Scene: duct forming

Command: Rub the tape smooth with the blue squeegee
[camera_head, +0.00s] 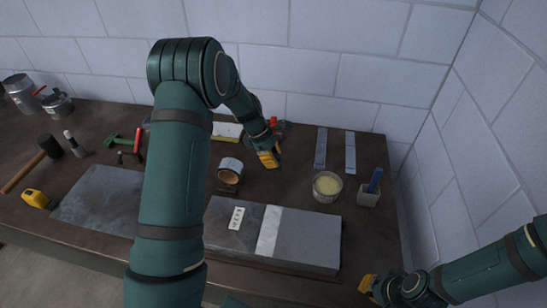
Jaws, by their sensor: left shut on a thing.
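A blue upright tool (375,180), which looks like the squeegee, stands in a small grey holder (367,198) at the right of the bench. A pale band (269,231), which looks like the tape, crosses the grey duct (310,238) at the front. My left gripper (268,158) points down over the bench behind the duct, left of the holder and apart from it. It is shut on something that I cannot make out. My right gripper (368,287) is low at the front right, off the duct; its fingers are too small to judge.
A tub of pale paste (326,187) stands left of the holder, with two flat strips (321,147) behind. A tape roll (230,170) lies behind the duct. A mallet (48,147), a yellow tape measure (37,199) and cans (57,104) are at left. A wall closes the right side.

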